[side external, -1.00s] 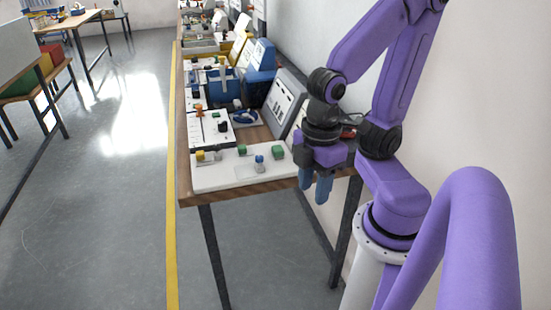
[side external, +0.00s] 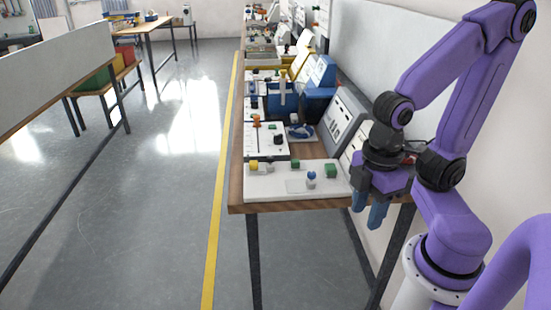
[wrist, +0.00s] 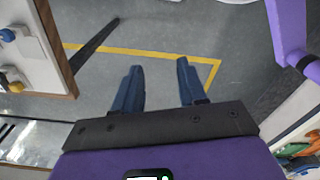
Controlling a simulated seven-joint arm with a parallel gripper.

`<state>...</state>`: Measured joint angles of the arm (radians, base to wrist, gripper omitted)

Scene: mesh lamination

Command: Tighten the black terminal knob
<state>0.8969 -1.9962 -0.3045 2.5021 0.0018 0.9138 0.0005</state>
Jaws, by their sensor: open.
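My gripper (side external: 368,207) hangs at the right of the bench's near end, with its two blue fingers pointing down. It is open and empty; in the wrist view the fingers (wrist: 159,68) stand apart over bare floor. A small dark knob-like part (side external: 272,153) shows on the bench to the left of my gripper, well apart from it. It is too small to tell whether it is the black terminal knob.
A white board (side external: 290,185) with yellow, green and blue-and-white parts lies at the bench's near end. Its corner shows in the wrist view with a blue knob (wrist: 7,35). A sloped grey panel (side external: 343,122) and wall flank the bench. Open floor lies left.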

